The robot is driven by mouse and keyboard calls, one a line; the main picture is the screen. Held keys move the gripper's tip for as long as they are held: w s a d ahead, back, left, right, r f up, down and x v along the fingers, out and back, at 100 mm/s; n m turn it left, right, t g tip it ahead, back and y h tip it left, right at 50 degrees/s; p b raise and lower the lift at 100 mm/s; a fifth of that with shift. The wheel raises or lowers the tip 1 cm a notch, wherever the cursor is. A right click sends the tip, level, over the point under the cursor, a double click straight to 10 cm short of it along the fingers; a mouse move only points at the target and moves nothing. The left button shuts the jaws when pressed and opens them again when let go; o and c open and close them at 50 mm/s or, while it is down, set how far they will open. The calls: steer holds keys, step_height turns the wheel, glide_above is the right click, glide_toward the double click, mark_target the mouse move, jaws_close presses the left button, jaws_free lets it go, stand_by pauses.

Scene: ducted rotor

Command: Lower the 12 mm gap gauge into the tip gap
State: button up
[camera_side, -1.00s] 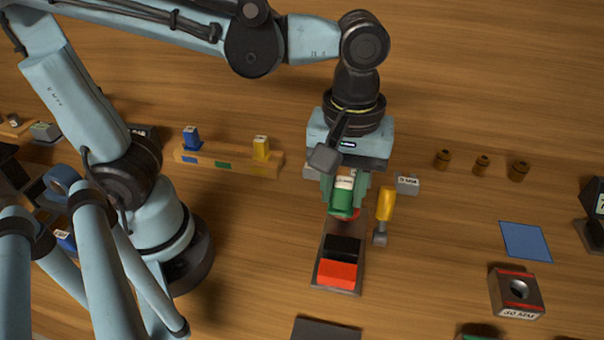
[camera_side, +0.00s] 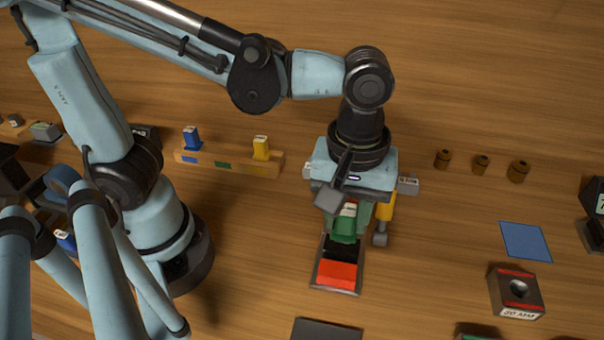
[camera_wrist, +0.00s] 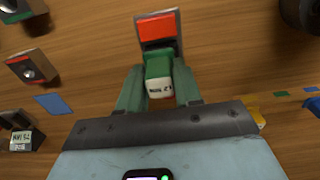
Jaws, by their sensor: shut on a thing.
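The green gap gauge with a white "12 MM" label (camera_side: 345,228) is held upright between the jaws of my gripper (camera_side: 349,217). The wrist view shows the gauge (camera_wrist: 159,80) between the two green fingers (camera_wrist: 158,90). A dark base (camera_side: 350,289) carries a red block (camera_side: 337,274) and a black block (camera_side: 340,248). The gauge's lower end overlaps the black block in the side view; I cannot tell whether they touch. The red block (camera_wrist: 157,28) lies just beyond the gauge in the wrist view. The tip gap itself is hidden by my gripper and the gauge.
A yellow-handled tool (camera_side: 384,208) stands close to the right of my gripper. A wooden rack (camera_side: 228,168) with a blue and a yellow gauge is to the left. A "30 MM" block (camera_side: 517,292) and a blue mat (camera_side: 525,240) are at right.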

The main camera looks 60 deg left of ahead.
mark_target(344, 230)
steer(key=shift+f, duration=1.9)
steer(key=shift+f, duration=1.4)
stand_by(0.6)
stand_by(0.5)
steer(key=o, duration=1.1)
steer(key=shift+o, duration=0.2)
